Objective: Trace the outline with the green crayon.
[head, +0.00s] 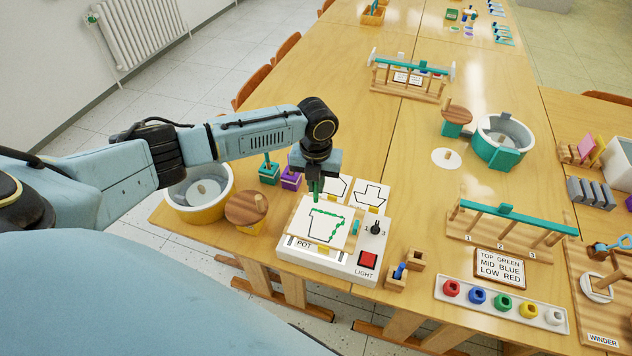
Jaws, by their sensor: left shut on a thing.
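My left gripper (319,172) is shut on the green crayon (316,189) and points it down at the light box. The crayon's tip is near the top left corner of the outline on the white sheet (303,228); I cannot tell whether it touches. The pot-shaped outline (309,226) has green marks along its top and right side, and its left and lower lines look black. The sheet lies on the white light box (318,263), labelled POT and LIGHT, with a red button (368,260). My right gripper is not in view.
Two more outline cards (371,195) lie behind the sheet. A wooden-lidded pot (246,208) and a white-and-yellow tub (201,196) stand left. Purple (290,178) and teal (268,172) holders are close behind. A small wooden block holder (398,276) stands right of the box.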

